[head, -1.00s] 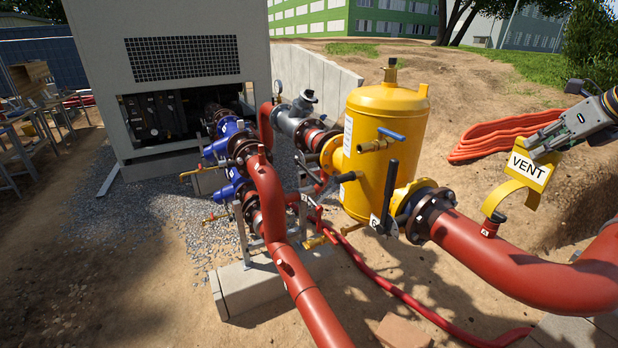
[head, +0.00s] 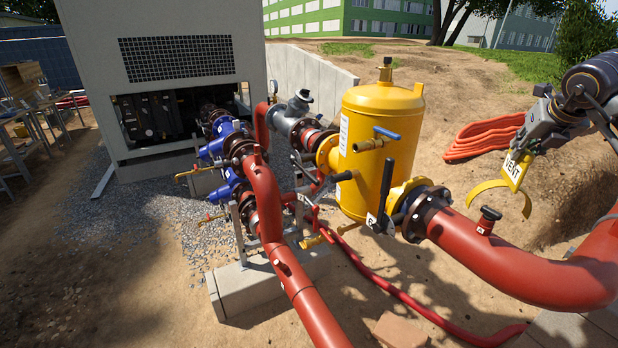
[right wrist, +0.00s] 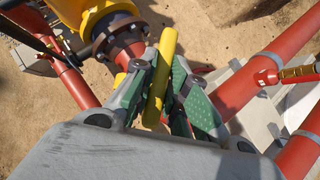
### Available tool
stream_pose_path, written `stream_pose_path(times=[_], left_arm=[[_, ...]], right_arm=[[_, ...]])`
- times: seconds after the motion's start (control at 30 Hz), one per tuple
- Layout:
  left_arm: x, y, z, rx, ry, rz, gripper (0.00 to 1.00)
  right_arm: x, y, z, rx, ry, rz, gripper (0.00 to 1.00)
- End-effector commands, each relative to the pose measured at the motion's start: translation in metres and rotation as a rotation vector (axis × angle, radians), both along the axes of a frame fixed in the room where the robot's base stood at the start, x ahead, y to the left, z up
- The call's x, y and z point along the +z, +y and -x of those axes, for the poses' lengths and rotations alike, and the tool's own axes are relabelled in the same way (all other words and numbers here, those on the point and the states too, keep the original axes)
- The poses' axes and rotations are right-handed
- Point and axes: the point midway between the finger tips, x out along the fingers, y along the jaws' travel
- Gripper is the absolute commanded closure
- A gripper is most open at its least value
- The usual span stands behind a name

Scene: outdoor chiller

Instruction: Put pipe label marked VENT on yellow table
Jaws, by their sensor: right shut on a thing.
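The pipe label marked VENT (head: 514,172) is a yellow curved clip with a white plate and black lettering. It hangs from my right gripper (head: 522,150) at the right of the head view, above the red pipe and apart from it. In the right wrist view the label shows edge-on as a yellow strip (right wrist: 161,78) between the green-padded fingers of my right gripper (right wrist: 166,80), which are shut on it. My left gripper is not in view. I cannot make out a yellow table; workbenches (head: 28,145) stand at the far left edge, partly cut off.
The red pipe (head: 545,265) with a small capped fitting (head: 488,220) runs below the label. A yellow tank (head: 375,150) with valve handles stands at the centre. Coiled orange hose (head: 485,137) lies behind. The grey chiller (head: 170,90) is at the back left. Open sandy ground lies at the lower left.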

Motion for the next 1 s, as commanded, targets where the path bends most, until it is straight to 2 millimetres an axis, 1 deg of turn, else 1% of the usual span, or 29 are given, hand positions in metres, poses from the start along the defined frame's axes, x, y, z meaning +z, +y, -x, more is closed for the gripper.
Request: stream_pose_path(times=[0.03,0.17,0.37,0.7,1.0], left_arm=[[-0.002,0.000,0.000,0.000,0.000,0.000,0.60],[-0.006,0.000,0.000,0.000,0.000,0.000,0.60],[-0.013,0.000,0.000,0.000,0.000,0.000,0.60],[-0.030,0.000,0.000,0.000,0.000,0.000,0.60],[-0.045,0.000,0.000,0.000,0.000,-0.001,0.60]], right_arm=[[-0.004,0.007,-0.003,-0.004,-0.001,0.001,1.00],[-0.015,0.024,-0.008,-0.018,-0.001,0.000,1.00],[-0.035,0.055,-0.015,-0.011,0.000,0.000,1.00],[-0.077,0.118,-0.024,0.075,0.000,0.000,1.00],[-0.117,0.174,-0.024,0.167,0.001,0.000,1.00]])
